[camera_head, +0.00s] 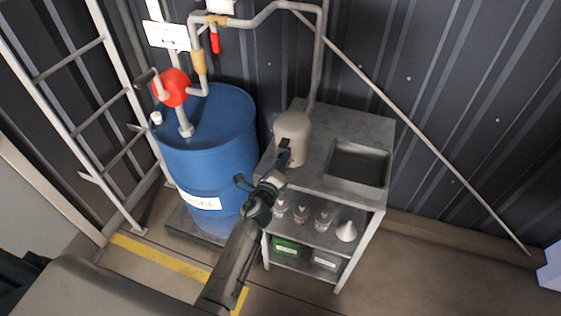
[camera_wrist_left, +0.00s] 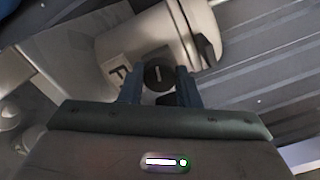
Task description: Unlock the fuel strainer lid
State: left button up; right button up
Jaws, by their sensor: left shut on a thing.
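The fuel strainer (camera_head: 291,140) is a beige canister with a rounded lid (camera_head: 293,124), standing upright on the grey metal bench. In the left wrist view the strainer (camera_wrist_left: 185,35) fills the top middle, tilted in the picture. My left gripper (camera_head: 284,158) reaches the strainer's front side. In the left wrist view its two fingers close around a dark round knob (camera_wrist_left: 158,74) with a light slot line on its face. A dark latch part (camera_wrist_left: 205,48) shows on the lid's right edge there. My right gripper is in neither view.
The bench (camera_head: 345,120) has a sink basin (camera_head: 358,163) on the right and shelves with bottles, a funnel (camera_head: 346,231) and bins below. A blue diesel drum (camera_head: 215,135) with a red pump (camera_head: 172,88) stands left. A ladder (camera_head: 75,60) leans further left.

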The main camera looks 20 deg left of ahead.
pick_arm(q)
jog(key=n, duration=0.4)
jog(key=shift+f, duration=0.1)
jog(key=shift+n, duration=0.5)
jog(key=o, duration=1)
jog(key=s, duration=1)
jog(key=shift+s+a, duration=0.2)
jog(key=shift+s, duration=0.2)
